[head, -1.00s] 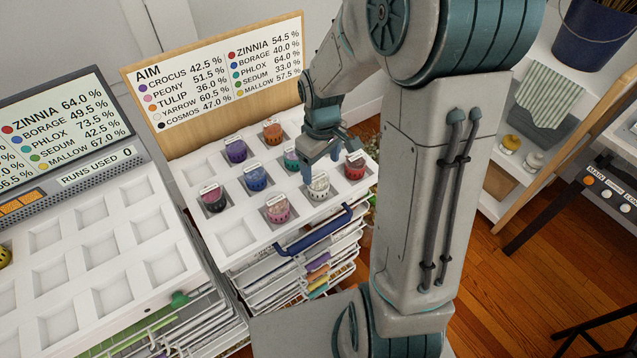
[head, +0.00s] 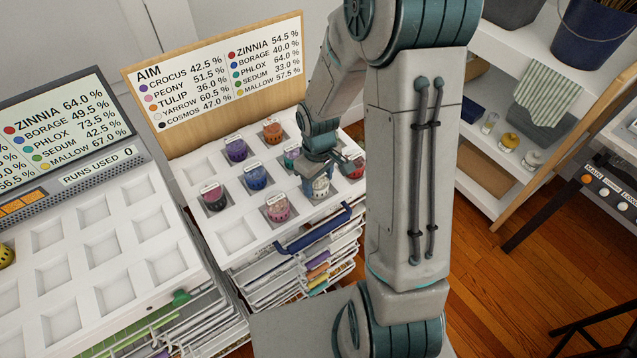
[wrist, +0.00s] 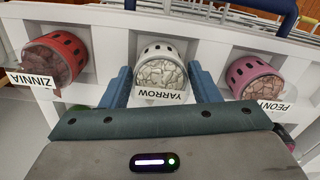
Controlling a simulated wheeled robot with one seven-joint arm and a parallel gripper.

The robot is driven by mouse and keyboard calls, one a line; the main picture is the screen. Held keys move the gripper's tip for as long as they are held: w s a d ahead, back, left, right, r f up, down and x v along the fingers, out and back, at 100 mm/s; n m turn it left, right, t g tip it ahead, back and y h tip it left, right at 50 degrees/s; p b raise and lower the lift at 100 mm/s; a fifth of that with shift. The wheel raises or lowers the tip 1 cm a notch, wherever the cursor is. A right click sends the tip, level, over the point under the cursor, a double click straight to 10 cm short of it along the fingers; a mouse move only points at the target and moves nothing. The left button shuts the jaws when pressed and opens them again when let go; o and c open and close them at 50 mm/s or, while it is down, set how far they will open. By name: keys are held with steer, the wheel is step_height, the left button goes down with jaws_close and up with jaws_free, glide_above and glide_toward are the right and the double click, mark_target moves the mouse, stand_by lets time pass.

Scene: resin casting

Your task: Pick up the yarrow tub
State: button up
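The yarrow tub (wrist: 160,76) is a pale tub with a cracked cream filling and a label reading YARROW. It sits in a slot of the white tray (head: 238,234); in the head view the tub (head: 320,187) is partly covered by my gripper. My gripper (wrist: 160,82) is open, with one blue finger on each side of the yarrow tub. A small gap seems to show beside the tub. Whether the fingers touch it is hard to tell.
In the wrist view the red zinnia tub (wrist: 58,58) and pink peony tub (wrist: 254,77) flank the yarrow tub. Blue (head: 256,177), purple (head: 236,149), orange (head: 272,132) and dark (head: 214,197) tubs share the tray. A blue handle (head: 318,231) runs along its front.

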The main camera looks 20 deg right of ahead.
steer(key=c, duration=0.5)
steer(key=shift+r, duration=0.15)
